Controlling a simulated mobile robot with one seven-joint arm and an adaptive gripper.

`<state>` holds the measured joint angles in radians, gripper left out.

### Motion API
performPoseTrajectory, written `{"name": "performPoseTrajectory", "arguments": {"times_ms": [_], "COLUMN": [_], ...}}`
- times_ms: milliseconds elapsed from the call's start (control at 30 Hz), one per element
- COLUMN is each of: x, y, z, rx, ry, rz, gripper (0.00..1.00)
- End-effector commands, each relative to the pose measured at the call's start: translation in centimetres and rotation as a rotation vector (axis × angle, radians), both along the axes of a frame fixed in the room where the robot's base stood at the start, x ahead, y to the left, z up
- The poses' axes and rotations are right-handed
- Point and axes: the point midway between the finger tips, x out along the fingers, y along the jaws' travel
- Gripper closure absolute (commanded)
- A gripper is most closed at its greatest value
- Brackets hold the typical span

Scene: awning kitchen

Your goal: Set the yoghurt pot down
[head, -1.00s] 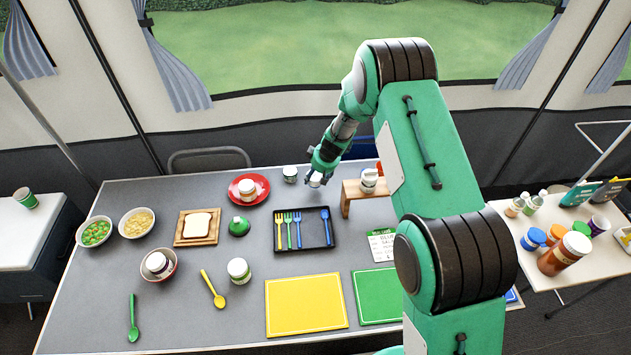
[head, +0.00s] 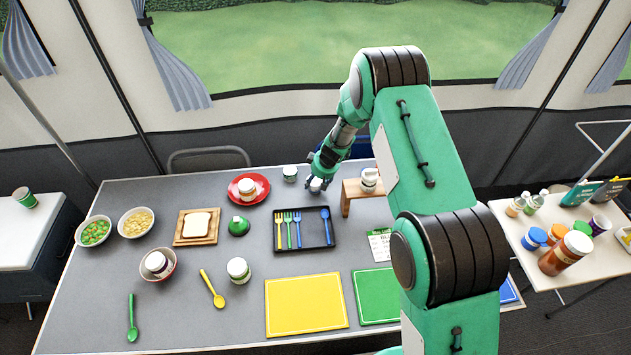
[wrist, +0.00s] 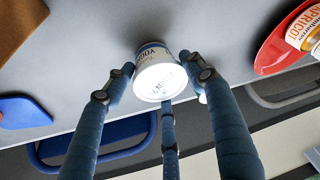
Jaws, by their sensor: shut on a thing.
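The yoghurt pot (wrist: 160,80) is white with dark lettering, and its round lid faces the camera in the wrist view. My gripper's (wrist: 165,88) fingers are closed around its sides. In the head view my gripper (head: 318,180) is just above the grey table (head: 200,320), behind the black cutlery tray and left of the wooden stand. The pot (head: 317,185) shows there as a small white patch, mostly hidden by the fingers. I cannot tell whether its base touches the table.
The black cutlery tray (head: 305,243) lies in front, the wooden stand (head: 347,196) with a jar to the right. A small white jar (head: 289,173) and the red plate (head: 262,198) with a jar are to the left. Bare tabletop lies around the pot.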

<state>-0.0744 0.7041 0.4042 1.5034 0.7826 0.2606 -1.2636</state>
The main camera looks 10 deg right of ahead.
Motion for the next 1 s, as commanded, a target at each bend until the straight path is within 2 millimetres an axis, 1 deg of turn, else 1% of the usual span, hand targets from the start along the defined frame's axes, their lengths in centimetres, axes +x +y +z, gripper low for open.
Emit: {"name": "performPoseTrajectory", "arguments": {"times_ms": [133,167,233,267,733,867,1000], "x": [0.0,0.0,0.0,0.0,0.0,-0.2,-0.5], "y": [0.0,0.0,0.0,0.0,0.0,-0.1,-0.4], "z": [-0.2,-0.3,-0.2,-0.2,0.1,0.7,2.0], "rx": [0.0,0.0,0.0,0.0,0.0,0.001,0.001], "ry": [0.0,0.0,0.0,0.0,0.0,-0.001,-0.002], "rz": [0.0,-0.001,-0.001,-0.001,0.0,-0.001,-0.001], "gripper": [0.75,0.41,0.27,0.26,0.26,0.26,0.26]}}
